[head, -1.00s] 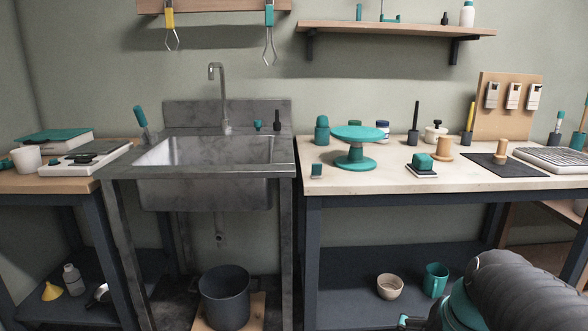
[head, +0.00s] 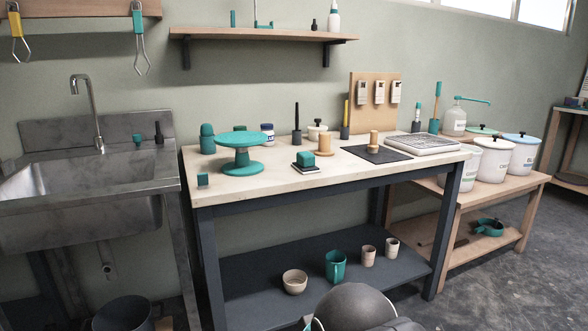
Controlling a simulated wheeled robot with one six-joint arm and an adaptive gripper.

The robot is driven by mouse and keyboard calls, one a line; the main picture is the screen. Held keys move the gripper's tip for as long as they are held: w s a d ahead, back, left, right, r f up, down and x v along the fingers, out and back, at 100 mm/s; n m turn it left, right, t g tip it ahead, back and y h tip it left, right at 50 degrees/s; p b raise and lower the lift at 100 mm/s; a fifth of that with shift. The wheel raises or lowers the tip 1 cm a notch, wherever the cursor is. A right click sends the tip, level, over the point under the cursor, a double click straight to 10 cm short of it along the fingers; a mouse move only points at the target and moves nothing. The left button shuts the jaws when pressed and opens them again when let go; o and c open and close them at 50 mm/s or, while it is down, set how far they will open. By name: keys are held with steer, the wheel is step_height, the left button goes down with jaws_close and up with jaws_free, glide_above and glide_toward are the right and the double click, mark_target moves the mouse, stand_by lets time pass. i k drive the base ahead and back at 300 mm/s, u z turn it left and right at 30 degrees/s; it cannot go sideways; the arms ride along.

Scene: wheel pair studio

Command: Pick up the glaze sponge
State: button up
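A teal block (head: 305,157) with rounded edges sits on a small dark-and-white square piece near the middle of the light worktop (head: 270,181); it looks like a sponge. A smaller teal block (head: 202,179) stands at the worktop's front left corner. I cannot tell for certain which of the two is the glaze sponge. My dark arm shows at the bottom edge, below and in front of the worktop. Only a small teal and dark bit of what may be my gripper (head: 308,322) shows beside it; its fingers are not clear. Both blocks are apart from my arm.
A teal turntable (head: 240,142) stands left of the larger block, and a wooden stamp-like piece (head: 324,146) close behind it on the right. A metal sink (head: 85,190) is at left. Bowl (head: 295,281) and teal mug (head: 335,265) are on the lower shelf.

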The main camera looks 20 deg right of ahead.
mark_target(305, 159)
steer(key=z, duration=0.3)
steer(key=i, duration=1)
steer(key=z, duration=1)
steer(key=i, duration=0.2)
steer(key=z, duration=0.3)
